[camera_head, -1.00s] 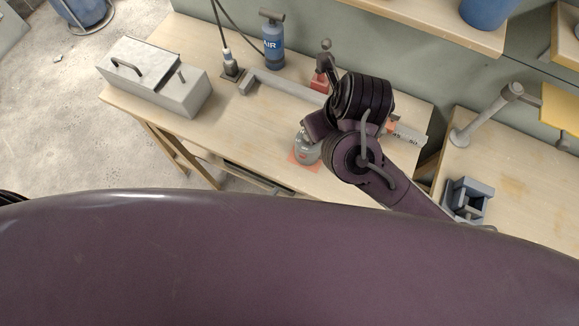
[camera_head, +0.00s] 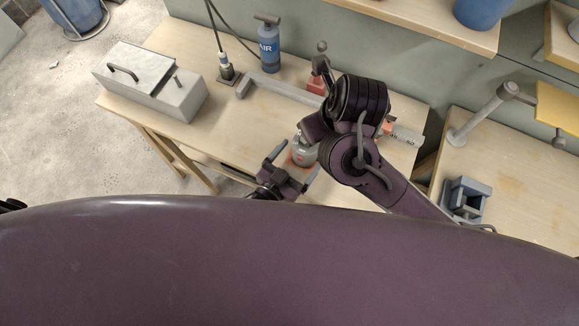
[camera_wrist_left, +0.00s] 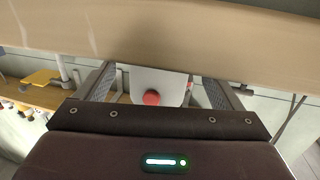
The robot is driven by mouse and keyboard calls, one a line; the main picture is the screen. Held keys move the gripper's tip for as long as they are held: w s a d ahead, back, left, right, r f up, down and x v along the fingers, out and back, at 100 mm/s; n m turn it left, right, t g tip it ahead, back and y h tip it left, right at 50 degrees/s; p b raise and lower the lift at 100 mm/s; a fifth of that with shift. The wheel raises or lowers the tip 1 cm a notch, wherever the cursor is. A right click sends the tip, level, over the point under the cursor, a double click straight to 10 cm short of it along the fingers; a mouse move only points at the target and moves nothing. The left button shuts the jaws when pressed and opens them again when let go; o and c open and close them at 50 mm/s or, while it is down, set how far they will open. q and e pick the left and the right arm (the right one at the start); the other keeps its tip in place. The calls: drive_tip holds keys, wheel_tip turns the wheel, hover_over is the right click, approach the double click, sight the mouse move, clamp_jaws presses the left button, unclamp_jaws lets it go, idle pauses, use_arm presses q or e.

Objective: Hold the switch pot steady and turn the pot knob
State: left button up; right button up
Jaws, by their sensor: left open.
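The switch pot (camera_head: 303,156) is a round grey body on an orange square on the bench, partly covered by my right arm. In the left wrist view the grey pot (camera_wrist_left: 168,80) shows between the fingers with a round red knob (camera_wrist_left: 151,98) on it. My left gripper (camera_head: 293,164) is open at the near side of the pot, its fingers spread toward it. In the wrist view the fingers stand on either side with gaps to the pot; I see no contact. My right arm reaches over from the right; its gripper is hidden behind its links.
On the wooden bench (camera_head: 225,128) stand a grey box with a handle (camera_head: 165,93), a blue air bottle (camera_head: 269,48), a plug on a stand (camera_head: 226,68) and a small red-based lever (camera_head: 317,84). A grey bar (camera_head: 285,90) lies behind the pot. The bench's left middle is clear.

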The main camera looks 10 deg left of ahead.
sight(305, 150)
use_arm(q)
drive_tip(key=shift+x, duration=1.7)
